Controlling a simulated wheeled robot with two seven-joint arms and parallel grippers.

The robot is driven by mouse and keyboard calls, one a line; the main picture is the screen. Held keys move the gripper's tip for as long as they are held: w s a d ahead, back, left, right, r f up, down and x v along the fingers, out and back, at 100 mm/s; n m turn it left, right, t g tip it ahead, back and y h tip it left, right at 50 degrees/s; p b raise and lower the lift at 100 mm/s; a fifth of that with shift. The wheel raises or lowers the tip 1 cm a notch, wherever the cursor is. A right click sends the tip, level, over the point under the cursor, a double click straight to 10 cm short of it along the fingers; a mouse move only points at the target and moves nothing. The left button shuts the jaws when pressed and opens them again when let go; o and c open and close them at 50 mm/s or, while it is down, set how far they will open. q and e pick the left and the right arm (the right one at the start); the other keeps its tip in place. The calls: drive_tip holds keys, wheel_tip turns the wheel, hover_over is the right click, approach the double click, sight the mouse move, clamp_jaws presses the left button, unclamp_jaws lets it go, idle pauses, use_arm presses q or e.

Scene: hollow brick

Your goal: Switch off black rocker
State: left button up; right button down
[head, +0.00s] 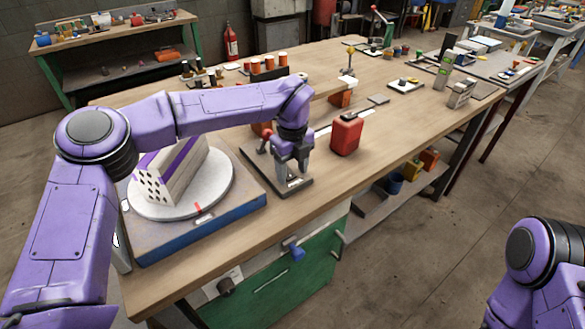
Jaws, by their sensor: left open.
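My left gripper (292,175) points down over the front part of a dark metal plate (262,168) on the workbench. Its fingers are apart with nothing seen held between them. A small pale-and-dark part (293,183) shows at the fingertips; I cannot tell if it is the black rocker or if the fingers touch it. A red-topped lever (265,136) stands on the plate behind the gripper. My right arm shows at the lower right, but its gripper is out of view.
A white hollow brick (172,180) sits on a round turntable (218,190) on a blue base (205,228), left of the plate. A red canister (346,133) stands close right of the gripper. Blue (296,252) and black (226,287) knobs are on the bench front.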

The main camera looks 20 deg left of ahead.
use_arm(q)
drive_tip(key=shift+s+f, duration=0.1)
drive_tip(key=shift+s, duration=0.15)
drive_tip(key=shift+w, duration=0.1)
drive_tip(key=c, duration=1.1)
drive_tip(key=shift+o, duration=0.2)
drive_tip(key=shift+w+a+r+g+h+p, duration=0.2)
drive_tip(key=shift+r+g+h+p, duration=0.35)
drive_tip(key=shift+p, duration=0.7)
drive_tip(key=shift+w+a+f+g+h, duration=0.1)
drive_tip(key=shift+f+g+h, duration=0.2)
drive_tip(key=shift+h, duration=0.35)
drive_tip(key=o, duration=1.1)
drive_tip(key=shift+c, duration=0.2)
drive_tip(key=v, duration=1)
drive_tip(key=shift+r, duration=0.25)
